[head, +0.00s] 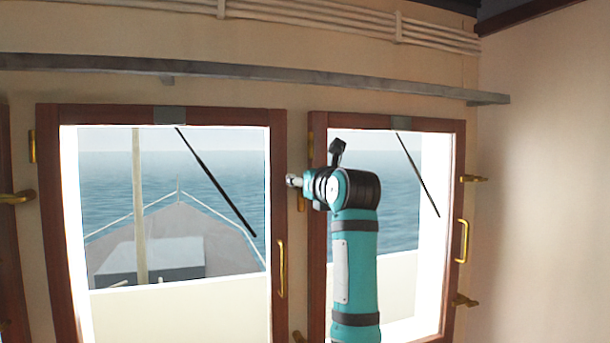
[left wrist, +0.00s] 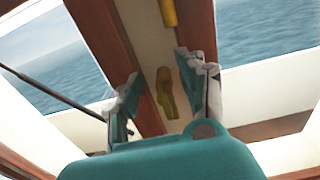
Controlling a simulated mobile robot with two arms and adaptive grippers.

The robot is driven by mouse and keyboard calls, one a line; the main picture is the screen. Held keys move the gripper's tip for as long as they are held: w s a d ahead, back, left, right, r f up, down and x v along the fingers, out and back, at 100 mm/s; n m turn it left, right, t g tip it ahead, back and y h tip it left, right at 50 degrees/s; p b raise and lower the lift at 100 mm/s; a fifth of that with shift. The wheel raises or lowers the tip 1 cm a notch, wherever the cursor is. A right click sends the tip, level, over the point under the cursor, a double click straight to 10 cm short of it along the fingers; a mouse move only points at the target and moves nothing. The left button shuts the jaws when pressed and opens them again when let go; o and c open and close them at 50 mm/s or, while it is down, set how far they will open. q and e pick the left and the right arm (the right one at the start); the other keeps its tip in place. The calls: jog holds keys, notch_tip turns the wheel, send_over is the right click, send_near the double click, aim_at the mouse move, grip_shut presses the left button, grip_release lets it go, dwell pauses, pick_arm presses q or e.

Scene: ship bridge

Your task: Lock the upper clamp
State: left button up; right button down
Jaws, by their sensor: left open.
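A brass clamp (head: 301,203) sits on the strip between the two windows, partly hidden by my left gripper (head: 293,181) in the head view. In the left wrist view the clamp (left wrist: 165,92) shows between the spread fingers of my left gripper (left wrist: 160,75). The gripper is open, with a gap on both sides of the clamp; I cannot tell how far the fingertips are from it in depth. A lower brass clamp (head: 299,337) is cut off at the bottom edge. My right gripper is not in view.
The left window (head: 160,115) and right window (head: 456,190) have brown wooden frames. Brass handles stand out at the left window (head: 281,268) and right window (head: 462,241). More brass clamps (head: 473,178) sit by the right wall. A grey rail (head: 260,74) runs above.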

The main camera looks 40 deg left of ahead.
pick_arm(q)
jog(key=shift+c, duration=0.9)
grip_shut()
jog(key=shift+w+d+f+m+b, duration=0.25)
jog(key=shift+m+b, duration=1)
jog(key=shift+m, duration=1.75)
jog(key=shift+w+d+f+m+b, duration=0.1)
jog(key=shift+w+f+m+b, duration=0.25)
jog(key=shift+m+b, duration=1.8)
jog(key=shift+w+d+f+m+b, duration=0.25)
jog(key=shift+f+m+b, duration=0.1)
jog(key=shift+m, duration=3.5)
jog(key=shift+a, duration=0.1)
